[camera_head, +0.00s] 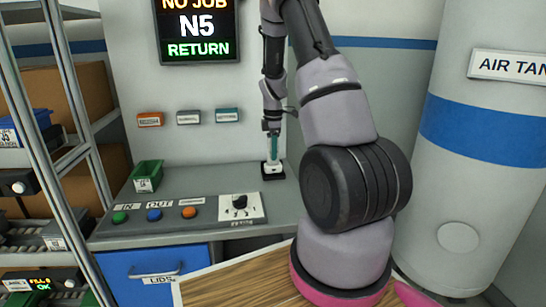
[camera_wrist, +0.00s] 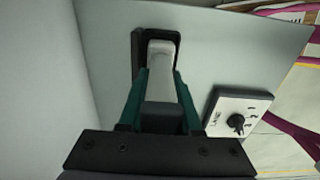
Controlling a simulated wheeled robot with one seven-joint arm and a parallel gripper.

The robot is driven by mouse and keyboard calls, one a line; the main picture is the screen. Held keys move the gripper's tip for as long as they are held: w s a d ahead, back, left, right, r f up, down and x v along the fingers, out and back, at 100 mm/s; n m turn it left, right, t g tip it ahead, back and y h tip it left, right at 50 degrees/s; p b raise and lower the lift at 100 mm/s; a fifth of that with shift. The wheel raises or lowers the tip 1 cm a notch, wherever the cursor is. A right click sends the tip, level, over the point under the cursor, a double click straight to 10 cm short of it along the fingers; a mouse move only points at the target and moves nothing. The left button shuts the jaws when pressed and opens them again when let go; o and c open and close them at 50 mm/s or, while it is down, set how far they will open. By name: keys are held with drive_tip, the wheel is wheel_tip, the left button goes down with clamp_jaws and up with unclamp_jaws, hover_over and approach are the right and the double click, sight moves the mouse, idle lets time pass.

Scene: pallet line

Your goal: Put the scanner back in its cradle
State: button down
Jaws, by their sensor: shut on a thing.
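My gripper (camera_head: 272,147) points down at the back right of the grey counter, its teal fingers shut on the scanner (camera_head: 272,167). In the wrist view, the scanner (camera_wrist: 161,60) has a white body with a dark grey part between the fingers of my gripper (camera_wrist: 160,77). The black cradle (camera_head: 273,177) stands on the counter directly under the scanner. In the wrist view, the dark rim of the cradle (camera_wrist: 137,50) shows around the scanner's far end. The scanner looks upright and at or in the cradle; how deep it sits is hidden.
A knob panel (camera_head: 240,208) lies on the counter in front of the cradle, and it also shows in the wrist view (camera_wrist: 237,113). A green bin (camera_head: 147,176) and several coloured buttons are to the left. The wall stands close behind. A wooden surface (camera_head: 240,279) is nearer.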

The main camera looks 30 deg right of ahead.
drive_tip(key=shift+f, duration=0.95)
drive_tip(key=c, duration=0.6)
unclamp_jaws()
